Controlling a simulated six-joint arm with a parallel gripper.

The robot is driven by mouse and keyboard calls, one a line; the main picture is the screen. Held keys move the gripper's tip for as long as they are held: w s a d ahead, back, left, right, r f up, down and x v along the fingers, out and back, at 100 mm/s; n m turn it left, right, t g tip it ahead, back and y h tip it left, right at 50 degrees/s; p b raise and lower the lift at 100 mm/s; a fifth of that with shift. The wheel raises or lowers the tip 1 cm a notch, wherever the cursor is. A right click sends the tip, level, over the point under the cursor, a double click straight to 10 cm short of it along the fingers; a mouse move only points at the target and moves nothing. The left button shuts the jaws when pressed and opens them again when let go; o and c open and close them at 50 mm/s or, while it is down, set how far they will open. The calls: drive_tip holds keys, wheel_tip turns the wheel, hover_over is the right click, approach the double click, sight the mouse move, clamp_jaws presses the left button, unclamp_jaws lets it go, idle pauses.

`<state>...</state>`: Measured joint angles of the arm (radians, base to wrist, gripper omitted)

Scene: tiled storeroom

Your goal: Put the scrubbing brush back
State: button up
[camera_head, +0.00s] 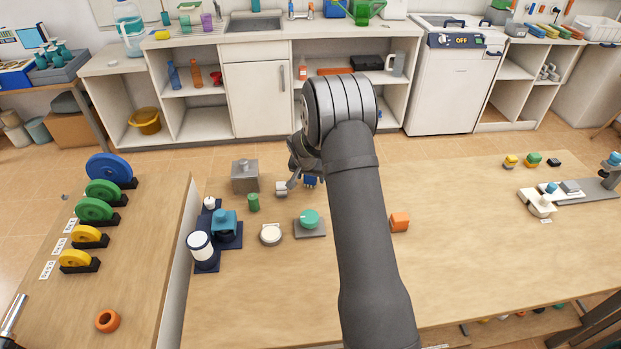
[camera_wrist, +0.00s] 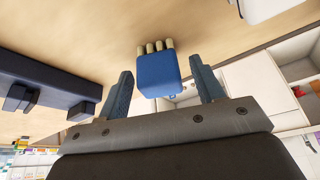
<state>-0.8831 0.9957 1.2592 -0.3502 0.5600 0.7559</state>
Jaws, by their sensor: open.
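The scrubbing brush, a blue block with tan bristle tufts (camera_wrist: 158,72), is between and just beyond my fingertips in the wrist view, with a visible gap on each side. In the head view a small blue patch of it (camera_head: 311,182) shows beside my wrist, at the far part of the table. My gripper (camera_wrist: 160,85) is open and holds nothing. In the head view my gripper (camera_head: 296,180) is partly hidden by my arm. A dark navy piece with short blocks (camera_wrist: 40,85) is at the left in the wrist view; I cannot tell if it is the brush's holder.
On the wooden table (camera_head: 460,260), a navy stand (camera_head: 207,264) with a white-and-navy cup, a grey box (camera_head: 244,177), a green cylinder (camera_head: 253,202), a white round piece (camera_head: 270,234) and a teal knob (camera_head: 309,219) stand left.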

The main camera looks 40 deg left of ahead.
drive_tip(key=v, duration=1.1)
drive_tip(key=x, duration=1.2)
drive_tip(key=shift+w+r, duration=0.1)
drive_tip(key=shift+r, duration=0.8)
